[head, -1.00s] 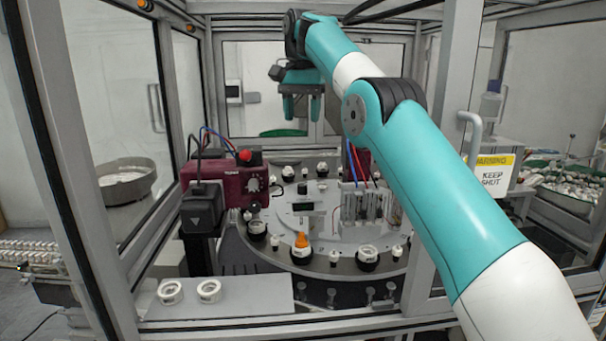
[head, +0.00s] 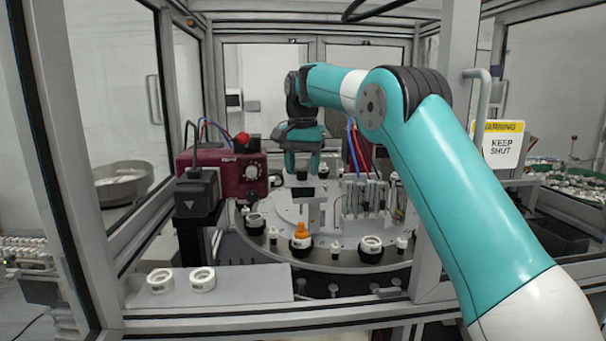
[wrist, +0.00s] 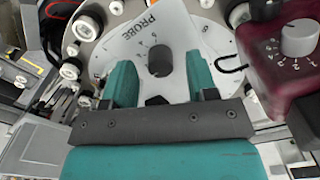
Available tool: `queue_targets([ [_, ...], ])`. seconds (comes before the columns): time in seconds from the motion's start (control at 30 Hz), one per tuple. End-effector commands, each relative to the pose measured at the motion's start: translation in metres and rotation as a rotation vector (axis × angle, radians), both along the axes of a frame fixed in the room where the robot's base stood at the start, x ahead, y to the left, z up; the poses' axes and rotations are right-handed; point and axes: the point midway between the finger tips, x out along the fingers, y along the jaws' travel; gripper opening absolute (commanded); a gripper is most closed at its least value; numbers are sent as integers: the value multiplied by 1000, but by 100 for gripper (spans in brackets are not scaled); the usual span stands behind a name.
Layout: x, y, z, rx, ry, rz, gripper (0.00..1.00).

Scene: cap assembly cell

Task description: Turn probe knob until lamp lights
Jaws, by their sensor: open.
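In the wrist view a black probe knob (wrist: 159,61) stands on a pale plate (wrist: 185,35) marked PROBE, with a number scale beside it. My gripper (wrist: 160,78) is open, its two teal fingers on either side of the knob in that view. I see a gap on each side; the height between fingertips and knob is hard to judge. In the head view my gripper (head: 302,163) points down over the back of the round table. No lamp can be clearly picked out as lit.
A maroon box (head: 222,174) with a pale knob and a red ball on top stands left of my gripper; in the wrist view a maroon box (wrist: 290,70) is close on the right. Nests ring the round table (head: 270,254). White rings lie on the front shelf (head: 240,284).

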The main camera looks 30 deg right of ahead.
Motion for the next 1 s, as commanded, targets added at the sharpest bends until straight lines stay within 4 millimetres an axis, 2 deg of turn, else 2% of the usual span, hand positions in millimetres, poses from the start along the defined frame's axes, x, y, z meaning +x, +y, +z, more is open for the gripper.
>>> queue_targets([
  [0.1, 0, 0, -6, -1, 1, 1, 53],
  [0.37, 0, 0, -7, 0, 0, 1, 53],
  [0.47, 0, 0, -7, -1, 1, 1, 34],
  [0.6, 0, 0, -7, -1, 1, 1, 3],
  [1.0, -1, 0, -5, 0, 3, 66, 3],
])
